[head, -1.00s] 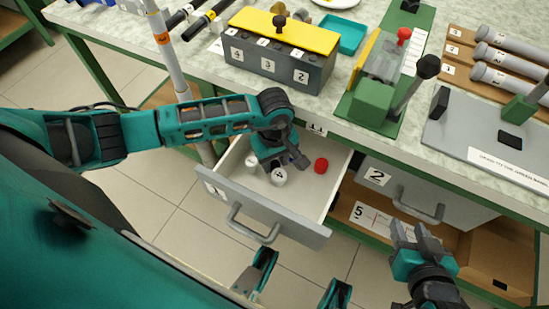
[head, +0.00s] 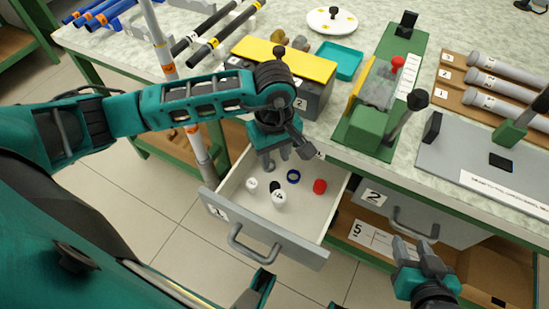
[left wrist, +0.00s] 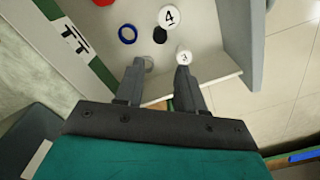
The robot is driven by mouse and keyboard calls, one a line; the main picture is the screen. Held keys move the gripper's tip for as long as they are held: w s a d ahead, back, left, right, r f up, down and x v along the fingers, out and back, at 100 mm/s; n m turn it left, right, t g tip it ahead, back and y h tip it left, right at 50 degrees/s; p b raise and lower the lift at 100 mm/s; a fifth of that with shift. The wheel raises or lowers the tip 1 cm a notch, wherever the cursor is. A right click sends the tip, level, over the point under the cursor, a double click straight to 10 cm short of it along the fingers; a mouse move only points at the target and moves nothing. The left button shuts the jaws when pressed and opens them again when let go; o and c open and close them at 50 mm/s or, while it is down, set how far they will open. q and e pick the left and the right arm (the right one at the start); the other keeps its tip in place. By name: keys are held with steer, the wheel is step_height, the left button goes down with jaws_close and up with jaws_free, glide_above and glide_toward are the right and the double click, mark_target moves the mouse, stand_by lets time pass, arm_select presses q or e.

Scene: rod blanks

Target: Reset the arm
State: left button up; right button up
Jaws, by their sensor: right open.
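My left gripper (head: 278,160) is over the back of the open drawer 1 (head: 265,239), fingers pointing down. In the left wrist view its two fingers (left wrist: 161,68) are apart, with nothing seen held between them. My right gripper (head: 416,252) is open and empty in front of the lower shelf, right of the drawer. The drawer holds a white piece marked 4 (head: 279,200), another white piece (head: 252,183), a black piece (head: 274,186), a blue ring (head: 293,176) and a red piece (head: 319,186). The left wrist view shows a white piece marked 3 (left wrist: 184,57) beside one fingertip.
The bench above carries a dark box with a yellow lid (head: 285,58), a teal tray (head: 341,61), a green fixture with a lever (head: 375,115) and grey rods on a wooden rack (head: 495,75). A closed drawer 2 (head: 410,200) is to the right. A post (head: 165,65) stands left.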

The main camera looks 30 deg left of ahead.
steer(key=shift+s+f, duration=0.15)
steer(key=shift+f, duration=0.05)
stand_by(0.3)
